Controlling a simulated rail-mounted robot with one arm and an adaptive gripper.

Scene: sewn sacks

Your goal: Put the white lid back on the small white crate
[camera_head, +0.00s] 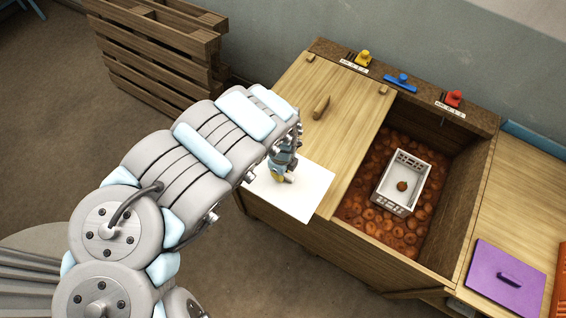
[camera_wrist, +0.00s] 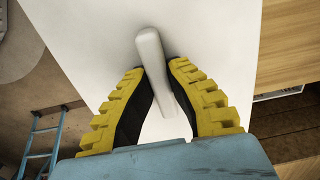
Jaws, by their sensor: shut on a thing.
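The white lid (camera_head: 306,192) is a flat sheet with a bar handle (camera_wrist: 160,70), seen in the wrist view. My gripper (camera_wrist: 162,85) is shut on this handle, a yellow-and-black finger on each side. In the head view my gripper (camera_head: 283,172) is above the lid, over the front left of the wooden bin. I cannot tell whether the lid touches the board below. The small white crate (camera_head: 391,206) stands open and slightly turned inside the bin, to the right of my gripper. A small brown round thing (camera_head: 402,186) lies in it.
The open wooden bin (camera_head: 462,212) holds many reddish-brown round things (camera_head: 362,208) around the crate. A wooden board (camera_head: 340,90) with a handle covers its left part. Yellow, blue and red pieces line the back ledge. A purple lid (camera_head: 508,270) lies at the right.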

